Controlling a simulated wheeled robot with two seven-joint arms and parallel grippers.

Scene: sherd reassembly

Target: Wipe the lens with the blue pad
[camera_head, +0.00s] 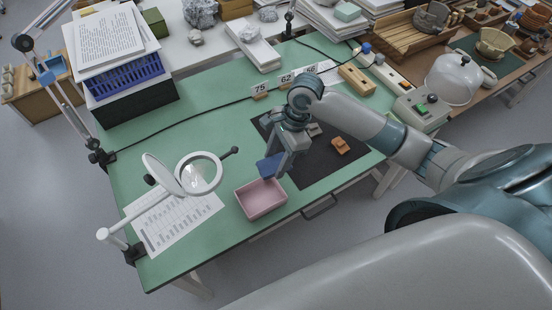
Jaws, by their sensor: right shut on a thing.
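The lens (200,174) is a round magnifier in a white ring on a white arm clamped to the left front of the green table. A white round cover (161,173) stands tilted up at its left side. My right gripper (274,164) points down over the dark mat, just behind the pink tray. It is shut on the blue pad (268,166), which hangs above the tray's back edge, to the right of the lens and apart from it. My left gripper is not in view.
The pink tray (261,199) looks empty. An orange-brown piece (340,146) lies on the dark mat (318,170). A printed sheet (176,217) lies under the magnifier. A black cable (190,126) crosses the table behind. Number cards (287,79) stand at the back.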

